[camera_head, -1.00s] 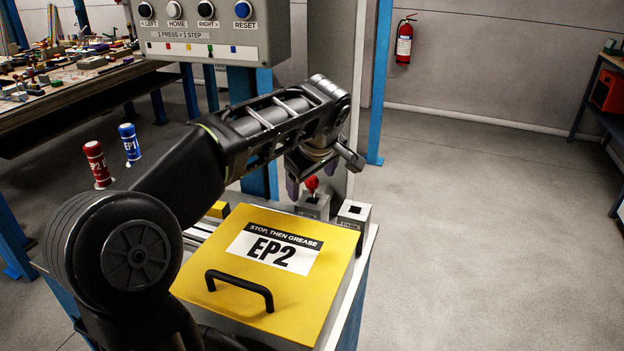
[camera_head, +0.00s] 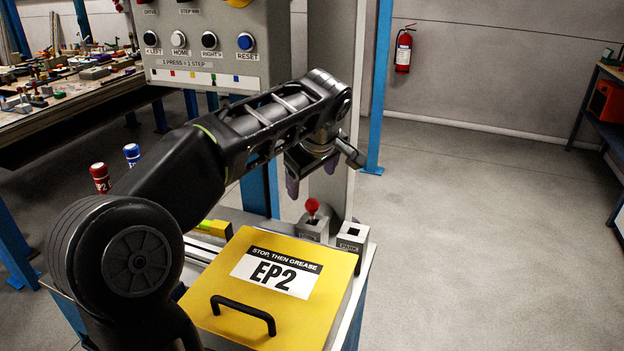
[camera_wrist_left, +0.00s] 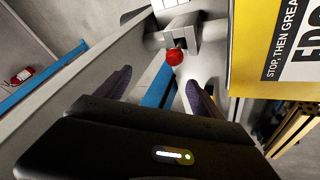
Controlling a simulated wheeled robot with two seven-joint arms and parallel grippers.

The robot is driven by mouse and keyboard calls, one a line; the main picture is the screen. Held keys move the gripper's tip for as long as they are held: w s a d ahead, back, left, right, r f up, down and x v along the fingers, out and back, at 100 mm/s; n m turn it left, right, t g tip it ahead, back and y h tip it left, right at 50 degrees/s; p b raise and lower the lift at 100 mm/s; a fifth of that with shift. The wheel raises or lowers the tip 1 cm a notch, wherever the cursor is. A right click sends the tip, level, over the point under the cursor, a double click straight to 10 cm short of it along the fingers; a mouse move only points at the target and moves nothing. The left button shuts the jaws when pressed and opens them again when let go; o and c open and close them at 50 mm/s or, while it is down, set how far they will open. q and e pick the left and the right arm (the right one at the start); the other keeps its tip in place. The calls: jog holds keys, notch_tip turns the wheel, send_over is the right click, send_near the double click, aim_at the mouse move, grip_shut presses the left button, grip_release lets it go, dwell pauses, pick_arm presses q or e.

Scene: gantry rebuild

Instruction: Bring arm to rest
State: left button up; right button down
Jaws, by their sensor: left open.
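My left arm comes in from the left in the head view, bent over the bench. Its gripper (camera_head: 308,178) points down, open and empty, above a red-knobbed lever (camera_head: 312,206). In the left wrist view the two dark purple fingers (camera_wrist_left: 158,85) stand apart. The red knob (camera_wrist_left: 174,56) shows beyond them, apart from both fingers. My right gripper is in neither view.
A yellow EP2 cover (camera_head: 215,305) with a black handle lies below the arm. A socket block (camera_head: 352,236) stands beside the lever. A button box (camera_head: 207,72) and grey post (camera_head: 335,110) stand behind. Red (camera_head: 100,178) and blue (camera_head: 132,154) containers are left; open floor is right.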

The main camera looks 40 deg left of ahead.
pick_arm(q)
jog(key=shift+r+p, duration=0.4)
jog(key=shift+r, duration=0.4)
dwell(0.4)
